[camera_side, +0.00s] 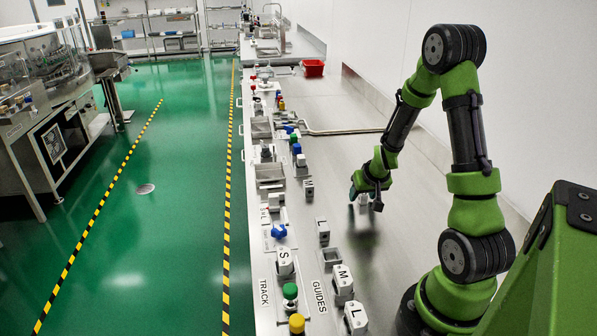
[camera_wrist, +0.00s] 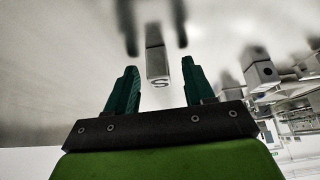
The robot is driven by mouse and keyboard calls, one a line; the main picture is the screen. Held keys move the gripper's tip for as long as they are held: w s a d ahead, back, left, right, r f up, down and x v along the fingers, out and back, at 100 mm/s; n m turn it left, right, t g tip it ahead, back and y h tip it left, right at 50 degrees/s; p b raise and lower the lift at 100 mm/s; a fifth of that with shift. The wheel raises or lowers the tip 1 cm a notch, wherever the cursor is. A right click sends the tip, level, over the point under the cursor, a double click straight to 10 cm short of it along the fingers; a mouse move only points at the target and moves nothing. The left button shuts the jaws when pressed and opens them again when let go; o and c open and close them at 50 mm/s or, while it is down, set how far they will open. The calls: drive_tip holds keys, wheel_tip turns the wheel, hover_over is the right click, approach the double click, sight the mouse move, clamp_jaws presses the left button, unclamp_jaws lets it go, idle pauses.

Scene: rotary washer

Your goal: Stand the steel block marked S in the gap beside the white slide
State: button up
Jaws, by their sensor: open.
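The steel block marked S (camera_wrist: 157,62) stands on the steel bench, its letter facing the wrist camera. In the wrist view it lies between the two teal fingers of my gripper (camera_wrist: 159,68), with space visible on both sides. In the side view my gripper (camera_side: 366,194) is low over the bench, open around or just above a small grey block (camera_side: 362,200), partly hidden by the fingers. A white piece marked S (camera_side: 285,262) sits by the TRACK label; I cannot tell whether it is the white slide. The gap is not clearly visible.
White pieces M (camera_side: 343,279) and L (camera_side: 356,317) stand by the GUIDES label. A green knob (camera_side: 290,291), a yellow knob (camera_side: 297,323) and a blue knob (camera_side: 279,231) line the bench's left side. A small grey block (camera_side: 308,189) stands left of my gripper.

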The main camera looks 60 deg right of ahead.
drive_tip(key=v, duration=0.7)
drive_tip(key=shift+r, duration=0.15)
drive_tip(key=a+r+n+t+y, duration=0.1)
drive_tip(key=a+r+y, duration=0.1)
drive_tip(key=a+r, duration=0.5)
drive_tip(key=a+r+n+t+y, duration=0.2)
drive_tip(key=a+r, duration=0.5)
drive_tip(key=a, duration=0.8)
drive_tip(key=shift+w+a+r+n+y, duration=0.2)
drive_tip(key=shift+a+r+n+y, duration=0.15)
drive_tip(key=shift+y, duration=0.15)
drive_tip(key=shift+o, duration=0.4)
drive_tip(key=s+a+r+n+y, duration=0.1)
drive_tip(key=s+a+r, duration=0.1)
drive_tip(key=s+a, duration=0.2)
drive_tip(key=shift+s+a+r, duration=0.15)
drive_tip(key=shift+a+r, duration=0.15)
drive_tip(key=shift+a, duration=0.35)
drive_tip(key=shift+o, duration=0.8)
drive_tip(key=shift+s+a+r, duration=0.1)
drive_tip(key=shift+s+a, duration=0.15)
